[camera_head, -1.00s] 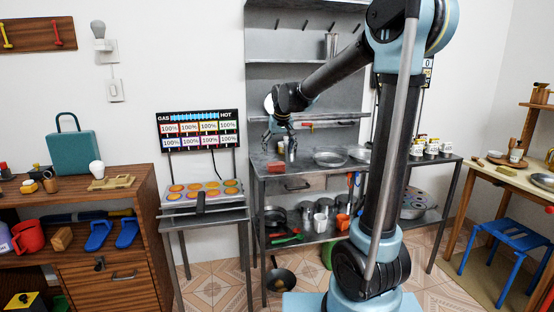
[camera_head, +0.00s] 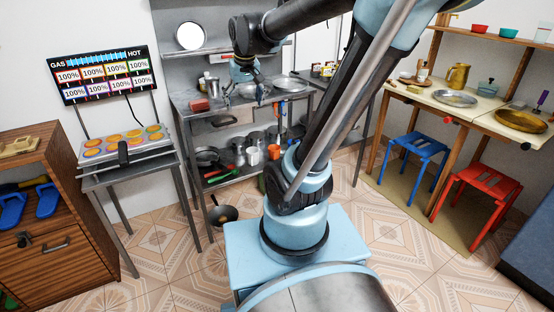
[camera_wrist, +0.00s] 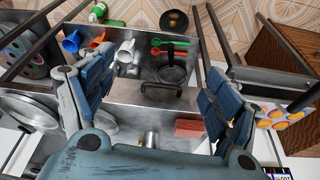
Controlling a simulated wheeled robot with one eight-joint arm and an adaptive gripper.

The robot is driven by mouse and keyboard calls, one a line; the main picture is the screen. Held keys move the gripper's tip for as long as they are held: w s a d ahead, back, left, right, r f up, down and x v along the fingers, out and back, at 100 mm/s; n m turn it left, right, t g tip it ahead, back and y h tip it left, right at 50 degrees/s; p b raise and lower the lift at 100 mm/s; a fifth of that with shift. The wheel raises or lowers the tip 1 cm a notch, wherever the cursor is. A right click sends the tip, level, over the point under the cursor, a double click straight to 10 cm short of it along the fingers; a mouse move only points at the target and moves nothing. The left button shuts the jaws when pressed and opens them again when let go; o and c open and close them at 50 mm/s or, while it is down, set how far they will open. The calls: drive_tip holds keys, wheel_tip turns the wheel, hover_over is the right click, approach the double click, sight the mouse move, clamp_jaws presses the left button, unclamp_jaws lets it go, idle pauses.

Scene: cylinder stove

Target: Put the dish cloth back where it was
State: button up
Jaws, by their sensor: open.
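I cannot make out a dish cloth in either view. My gripper (camera_head: 250,90) is over the steel table (camera_head: 184,98), beside a small metal cup (camera_head: 213,87) and in front of the shallow pans. In the wrist view, its blue-padded fingers (camera_wrist: 155,85) are spread wide with nothing between them. They hang above the table's front part, where a drawer with a dark handle (camera_wrist: 162,87) shows. A red block (camera_head: 200,105) lies on the tabletop left of the gripper; it also shows in the wrist view (camera_wrist: 188,128).
A shallow pan (camera_head: 290,84) sits on the tabletop. Pots and red and green utensils (camera_head: 222,174) fill the lower shelf. A frying pan (camera_head: 223,214) is on the floor. The gas panel (camera_head: 106,74) stands left. Blue (camera_head: 418,155) and red (camera_head: 476,199) stools stand right.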

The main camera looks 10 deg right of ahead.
drive_tip(key=s+d+f, duration=0.3)
drive_tip(key=s+f, duration=0.3)
drive_tip(key=s, duration=0.3)
drive_tip(key=s+d+f+m+g, duration=0.1)
drive_tip(key=s+d+f, duration=0.3)
drive_tip(key=s+f, duration=0.3)
drive_tip(key=s, duration=0.2)
drive_tip(key=shift+s+d+f+m, duration=0.25)
drive_tip(key=shift+s+d+m, duration=0.05)
drive_tip(key=shift+s, duration=0.1)
